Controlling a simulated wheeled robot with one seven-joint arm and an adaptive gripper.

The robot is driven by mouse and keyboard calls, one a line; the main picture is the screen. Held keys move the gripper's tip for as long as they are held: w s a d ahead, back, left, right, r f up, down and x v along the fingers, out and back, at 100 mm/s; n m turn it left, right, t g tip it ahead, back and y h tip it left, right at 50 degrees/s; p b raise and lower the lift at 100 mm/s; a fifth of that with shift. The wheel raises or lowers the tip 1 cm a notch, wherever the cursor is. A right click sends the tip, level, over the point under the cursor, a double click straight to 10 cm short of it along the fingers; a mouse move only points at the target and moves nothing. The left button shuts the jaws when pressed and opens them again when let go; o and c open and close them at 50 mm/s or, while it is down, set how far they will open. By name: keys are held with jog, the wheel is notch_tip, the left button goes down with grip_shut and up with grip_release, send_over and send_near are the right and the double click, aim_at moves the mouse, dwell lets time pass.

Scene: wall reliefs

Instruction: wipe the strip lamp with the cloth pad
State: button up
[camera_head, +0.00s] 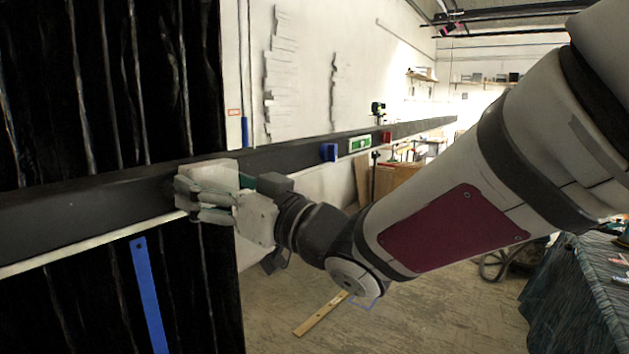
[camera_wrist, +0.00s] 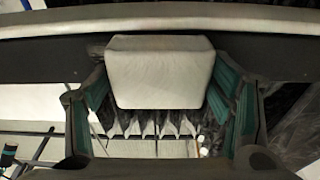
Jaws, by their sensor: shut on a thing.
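The cloth pad is a pale, rounded block that shows in the head view (camera_head: 212,174) and in the middle of the wrist view (camera_wrist: 160,72). My gripper (camera_head: 192,201) is shut on it, with a green-lined finger on either side in the wrist view. A long dark bar (camera_head: 90,205) with a pale strip along its lower edge runs across the head view; I take it as the strip lamp. In the wrist view the pale strip (camera_wrist: 250,22) crosses the top, above the dark band. The pad overlaps the bar's front; whether it touches cannot be told.
Blue (camera_head: 329,152), green (camera_head: 360,144) and red (camera_head: 386,137) items sit along the bar to the right. Black draped panels (camera_head: 110,90) stand behind the bar at left. A blue strip (camera_head: 149,295) hangs below. A cloth-covered table (camera_head: 575,290) stands at lower right.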

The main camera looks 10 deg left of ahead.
aim_at(161, 192)
jog(key=shift+s+a+p, duration=0.15)
jog(key=shift+s+a, duration=0.3)
jog(key=shift+s, duration=0.6)
jog(key=shift+s+a+p, duration=0.15)
jog(key=shift+s+a, duration=0.35)
jog(key=shift+s, duration=0.6)
jog(key=shift+s+a+p, duration=0.15)
jog(key=shift+s+a, duration=0.3)
jog(key=shift+s, duration=0.6)
jog(key=shift+w+d, duration=0.1)
jog(key=w+d+b, duration=0.5)
jog(key=w+b, duration=0.1)
jog(key=w, duration=0.6)
jog(key=shift+w, duration=0.25)
jog(key=shift+d, duration=0.1)
jog(key=shift+r+p+v, duration=0.2)
jog(key=shift+r+v, duration=0.05)
jog(key=shift+v, duration=1.2)
jog(key=shift+r+p+v, duration=0.15)
jog(key=shift+r+v, duration=0.05)
jog(key=shift+v, duration=1.25)
